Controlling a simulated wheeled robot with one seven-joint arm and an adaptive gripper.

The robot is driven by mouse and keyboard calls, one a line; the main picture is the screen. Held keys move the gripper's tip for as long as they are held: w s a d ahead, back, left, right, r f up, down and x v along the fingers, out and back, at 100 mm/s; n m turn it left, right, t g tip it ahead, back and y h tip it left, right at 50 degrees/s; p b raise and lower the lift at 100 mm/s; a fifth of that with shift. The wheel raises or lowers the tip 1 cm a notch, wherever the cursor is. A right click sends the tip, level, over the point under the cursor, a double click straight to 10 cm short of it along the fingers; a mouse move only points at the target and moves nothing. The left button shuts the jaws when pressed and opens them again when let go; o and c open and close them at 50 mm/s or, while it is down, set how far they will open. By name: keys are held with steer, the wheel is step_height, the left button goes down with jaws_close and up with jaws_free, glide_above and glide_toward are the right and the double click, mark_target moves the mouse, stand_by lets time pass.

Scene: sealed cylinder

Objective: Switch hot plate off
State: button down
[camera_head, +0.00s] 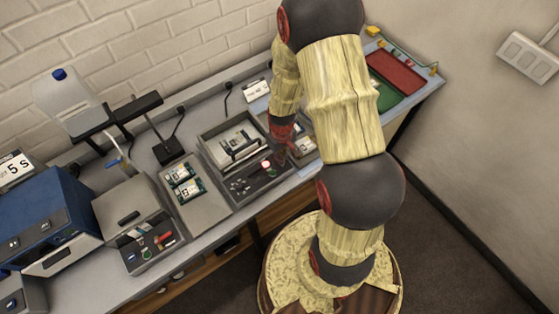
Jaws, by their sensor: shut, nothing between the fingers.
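A grey device with a raised rim (213,152) stands on the bench, with a white plate in its recess and small dark controls and a pinkish-red button on its front panel. It may be the hot plate; no readable label shows. My gripper (281,158) points down at the right end of this front panel, close to the red button. It looks shut and empty. Its fingertips are small and dark, so I cannot tell whether they touch the panel.
A grey box with red and green controls (127,214), a blue machine (45,218) and a clear bottle (70,105) stand left. Red (397,70) and green trays lie far right. My arm hides part of the bench.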

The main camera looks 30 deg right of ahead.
steer(key=shift+r, duration=0.1)
steer(key=shift+r+p, duration=2.35)
steer(key=shift+r, duration=1.05)
steer(key=s+a+r+t+b, duration=0.5)
steer(key=s+a+r+b, duration=0.7)
steer(key=b, duration=0.9)
step_height(320, 180, up, 4)
steer(key=shift+f+t+b, duration=0.25)
steer(key=shift+t+b, duration=0.05)
steer(key=shift+b, duration=0.1)
steer(key=shift+s, duration=0.15)
